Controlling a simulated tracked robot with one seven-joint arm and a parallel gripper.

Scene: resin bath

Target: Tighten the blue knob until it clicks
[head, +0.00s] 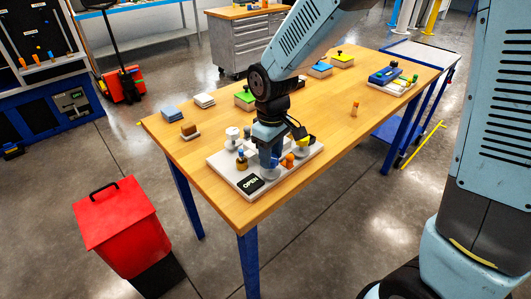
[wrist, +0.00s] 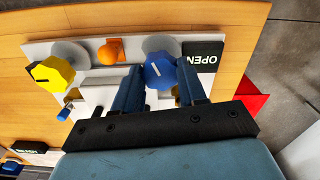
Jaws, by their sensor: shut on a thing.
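The blue knob (wrist: 160,71) is a faceted knob with a white line on top, on a round grey base on a pale board. In the wrist view it sits between the two fingers of my gripper (wrist: 158,80), which are shut on it. In the head view my gripper (head: 268,165) points straight down over the board's front part and mostly hides the blue knob. The white board (head: 222,163) also shows in the wrist view (wrist: 40,48). A black sign reading OPEN (wrist: 203,57) is beside the blue knob; it also shows in the head view (head: 251,184).
A yellow knob (wrist: 53,74) and an orange knob (wrist: 111,52) stand on the same board. A black READY sign (wrist: 30,146) shows at lower left. Several coloured blocks lie farther back on the wooden table (head: 340,110). A red bin (head: 120,225) stands on the floor.

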